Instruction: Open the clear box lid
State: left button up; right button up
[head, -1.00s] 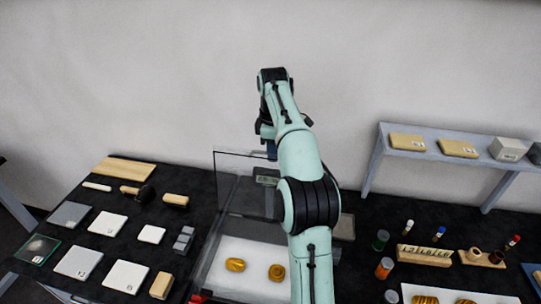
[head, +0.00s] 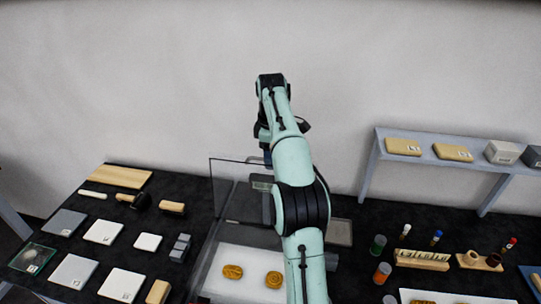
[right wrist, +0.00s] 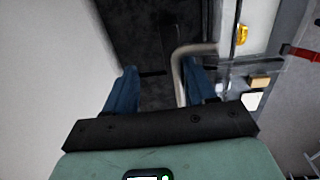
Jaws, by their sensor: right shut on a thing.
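The clear box (head: 206,262) stands on the dark table, with two gold pieces (head: 232,271) on a white pad inside. Its clear lid (head: 228,188) is raised and stands steeply at the back of the box. In the head view my right arm reaches over the box and hides part of the lid and most of the right gripper. My left gripper is not in view.
Pale and grey tiles (head: 103,231), wooden blocks and a brush lie left of the box. A grey shelf (head: 372,160) with boxes stands at the back right. Small bottles (head: 378,244) and a wooden rack (head: 422,259) stand right of my arm. The wall is close behind.

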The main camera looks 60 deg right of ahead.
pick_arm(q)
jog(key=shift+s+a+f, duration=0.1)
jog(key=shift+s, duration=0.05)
pick_arm(e)
jog(key=shift+s+d+f, duration=0.1)
jog(key=shift+f, duration=0.25)
dwell(0.3)
